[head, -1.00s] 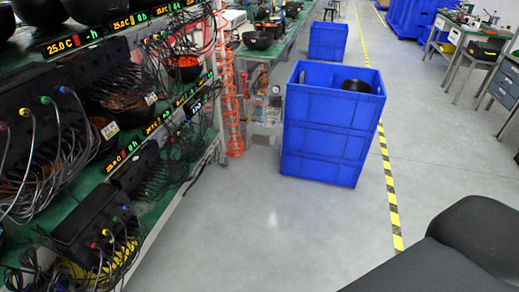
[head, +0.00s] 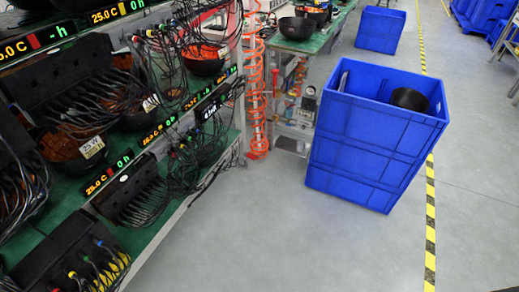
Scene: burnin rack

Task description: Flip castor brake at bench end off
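No castor brake can be made out in the head view. The burn-in rack (head: 165,240) fills the left side, with green shelves, black connector blocks, cables and lit displays. A green bench (head: 310,38) stands beyond the rack's far end, with black bowls on it. Its lower end is partly hidden by the blue crates and an orange coiled hose. Neither of my grippers shows in the view.
A stack of blue crates (head: 360,140) with a black bowl (head: 409,99) in the top stands on the floor ahead. Another blue crate (head: 380,29) is behind. Yellow-black floor tape (head: 430,220) runs at the right. Grey floor (head: 260,230) between rack and stack is clear.

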